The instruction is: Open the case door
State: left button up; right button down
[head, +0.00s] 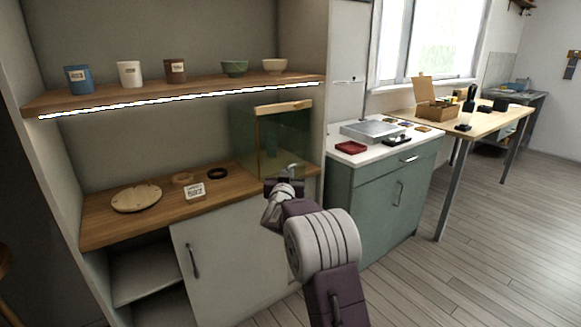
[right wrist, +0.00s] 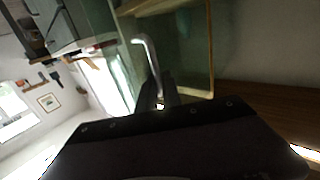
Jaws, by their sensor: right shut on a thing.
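The glass case (head: 243,140) stands at the right end of the lower wooden shelf, with greenish see-through panes. Its wood-framed door (head: 284,106) faces out, and I cannot tell whether it stands slightly ajar. My right gripper (head: 284,181) is at the low front of the case, shut on the door handle. In the right wrist view, the pale bent metal handle (right wrist: 147,58) runs down between the dark fingers (right wrist: 158,95), beside the wooden door frame (right wrist: 212,50). The fingertips are small and partly hidden in the head view. My left gripper is not in view.
Cups and bowls line the upper shelf (head: 205,88). A green cabinet (head: 375,190) stands close on the right. Open floor lies farther right.

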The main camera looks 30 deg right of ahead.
jog(key=shift+w+a+r, duration=0.1)
jog(key=shift+a+r, duration=0.15)
jog(key=shift+r, duration=0.1)
jog(key=c, duration=1.8)
grip_release()
jog(key=shift+o, duration=1.3)
jog(key=shift+w+f, duration=0.15)
jog(key=shift+w, duration=0.1)
jog(key=shift+s+d, duration=0.1)
jog(key=shift+s+f, duration=0.1)
